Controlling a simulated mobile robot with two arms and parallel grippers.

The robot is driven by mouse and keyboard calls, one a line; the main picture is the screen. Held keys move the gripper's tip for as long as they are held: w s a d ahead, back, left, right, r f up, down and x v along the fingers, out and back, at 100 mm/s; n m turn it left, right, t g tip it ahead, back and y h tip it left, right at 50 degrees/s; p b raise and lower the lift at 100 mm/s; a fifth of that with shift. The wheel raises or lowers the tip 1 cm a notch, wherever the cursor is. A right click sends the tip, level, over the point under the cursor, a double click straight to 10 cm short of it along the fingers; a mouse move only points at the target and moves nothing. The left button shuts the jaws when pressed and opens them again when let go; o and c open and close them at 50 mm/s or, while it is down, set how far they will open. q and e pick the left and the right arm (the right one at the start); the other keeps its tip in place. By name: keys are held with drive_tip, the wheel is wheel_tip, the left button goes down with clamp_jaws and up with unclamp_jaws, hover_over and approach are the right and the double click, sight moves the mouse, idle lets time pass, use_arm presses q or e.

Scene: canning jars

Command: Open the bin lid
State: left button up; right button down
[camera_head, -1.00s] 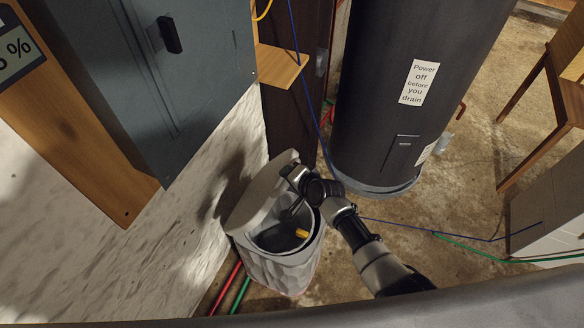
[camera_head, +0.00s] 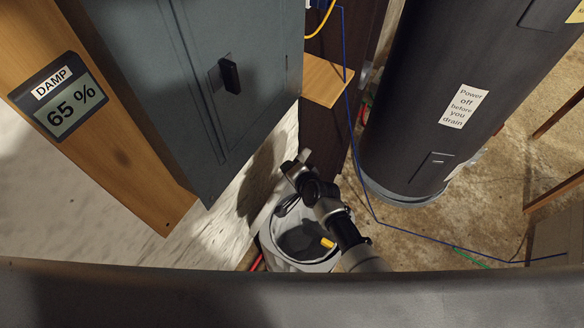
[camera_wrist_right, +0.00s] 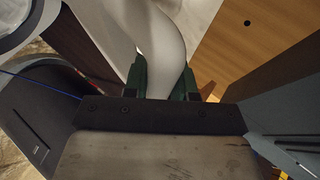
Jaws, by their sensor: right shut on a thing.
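The bin (camera_head: 266,246) is pale and stands low against the wall, with its dark inside showing from above. Its pale lid shows in the right wrist view (camera_wrist_right: 162,48) as a curved edge between the dark green fingers of my right gripper (camera_wrist_right: 162,82). My right gripper is shut on this lid edge. In the head view my right gripper (camera_head: 297,168) is above the bin's back rim, and the arm hides part of the bin. The lid is raised off the opening there and hard to make out, nearly edge-on. My left gripper is not in view.
A yellow thing (camera_head: 328,243) is inside the bin. A grey-blue cabinet (camera_head: 200,110) and a small wooden shelf (camera_head: 326,82) are close above the lid. A dark tank (camera_head: 450,60) stands to the right, with a blue cable (camera_head: 366,190) before it.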

drive_tip(key=shift+r, duration=0.1)
drive_tip(key=c, duration=0.9)
unclamp_jaws()
drive_tip(key=shift+s+d+r, duration=0.15)
drive_tip(key=shift+s+d, duration=0.05)
drive_tip(key=shift+s, duration=0.05)
drive_tip(key=p+v, duration=0.1)
drive_tip(key=v, duration=0.9)
